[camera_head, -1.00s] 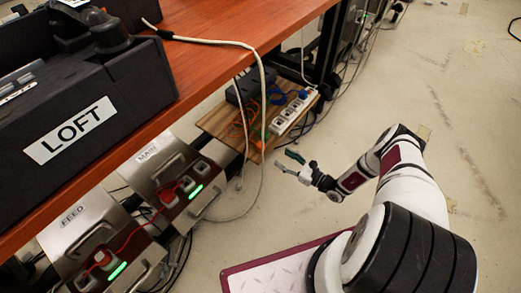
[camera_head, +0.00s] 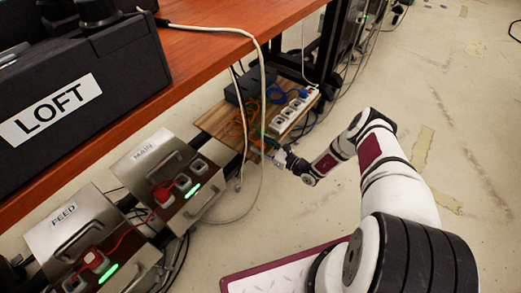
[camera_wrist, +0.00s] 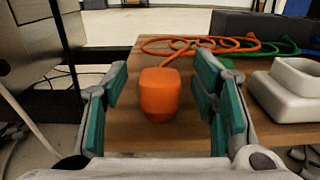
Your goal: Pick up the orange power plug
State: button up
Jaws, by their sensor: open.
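The orange power plug (camera_wrist: 159,94) stands on a wooden board (camera_wrist: 140,139) in the wrist view, with its orange cord (camera_wrist: 205,46) coiled behind it. My gripper (camera_wrist: 162,88) is open, with its teal finger pads to the left and right of the plug and gaps on both sides. In the head view my gripper (camera_head: 277,152) is at the front edge of the wooden shelf (camera_head: 215,122). The plug itself is too small to make out there, but the orange cord (camera_head: 239,125) shows on the shelf.
A white power strip (camera_head: 286,118) lies right of the plug; its white housing (camera_wrist: 290,88) is close to my right finger. A green cord (camera_wrist: 285,47) lies behind. Boxes marked MAIN (camera_head: 150,160) and FEED (camera_head: 75,220) stand left. A pale cable (camera_head: 262,90) hangs near my gripper.

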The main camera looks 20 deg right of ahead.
jog(key=c, duration=1.3)
jog(key=shift+o, duration=0.2)
jog(key=shift+r, duration=0.2)
